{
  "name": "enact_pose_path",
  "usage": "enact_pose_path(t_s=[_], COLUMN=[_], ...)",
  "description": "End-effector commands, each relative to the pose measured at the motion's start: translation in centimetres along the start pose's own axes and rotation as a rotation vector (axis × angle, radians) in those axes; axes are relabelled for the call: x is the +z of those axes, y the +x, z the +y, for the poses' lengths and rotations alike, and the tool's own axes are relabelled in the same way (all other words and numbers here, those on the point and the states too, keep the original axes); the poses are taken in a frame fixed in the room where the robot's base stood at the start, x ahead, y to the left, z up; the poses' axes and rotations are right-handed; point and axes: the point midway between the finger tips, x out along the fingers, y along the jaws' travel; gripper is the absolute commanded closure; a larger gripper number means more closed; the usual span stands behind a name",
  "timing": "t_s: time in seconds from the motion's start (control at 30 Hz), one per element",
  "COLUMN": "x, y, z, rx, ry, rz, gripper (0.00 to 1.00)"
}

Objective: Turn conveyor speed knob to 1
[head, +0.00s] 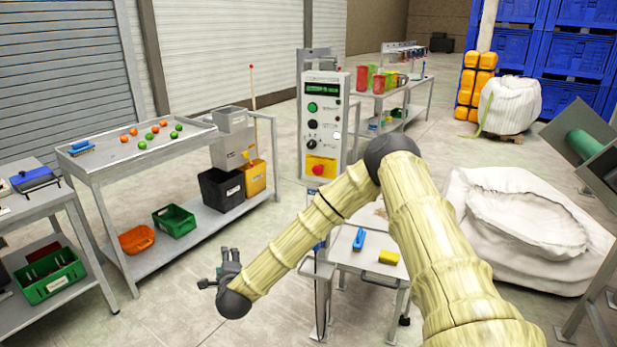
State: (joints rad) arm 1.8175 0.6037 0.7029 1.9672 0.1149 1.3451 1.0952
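A white control panel (324,110) stands upright on a post in the middle of the head view. It carries a green display, green buttons, dark round knobs (313,124) and a red stop button on yellow at the bottom. The labels and the knob settings are too small to read, so I cannot tell which knob sets conveyor speed. My gripper (217,267) is low and left of the panel, well apart from it, over the floor. Its dark fingers stand apart and hold nothing that I can see.
A steel table (90,165) with orange and green balls stands left, with bins on its lower shelf. A small table (345,257) with a blue and a yellow item is below the panel, partly behind my arm. A white bulk bag (530,225) lies right. Open floor surrounds my gripper.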

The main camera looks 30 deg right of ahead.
Motion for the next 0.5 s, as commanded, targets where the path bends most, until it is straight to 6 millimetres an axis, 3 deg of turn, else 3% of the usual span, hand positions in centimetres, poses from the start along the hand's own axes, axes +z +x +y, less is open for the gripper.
enact_pose_path(t_s=[0.03, 0.1, 0.3, 0.4, 0.5], x=[-0.8, -2.0, -8.1, -11.0, -13.1], y=[1.9, 3.7, 5.8, 5.6, 5.3], z=[-4.3, -10.2, -25.1, -30.2, -33.5], rx=[-0.085, -0.201, -0.517, -0.638, -0.721], ry=[0.127, 0.304, 0.751, 0.907, 1.009], rz=[0.042, 0.090, 0.191, 0.218, 0.233], gripper=[0.50, 0.50, 0.50, 0.50, 0.50])
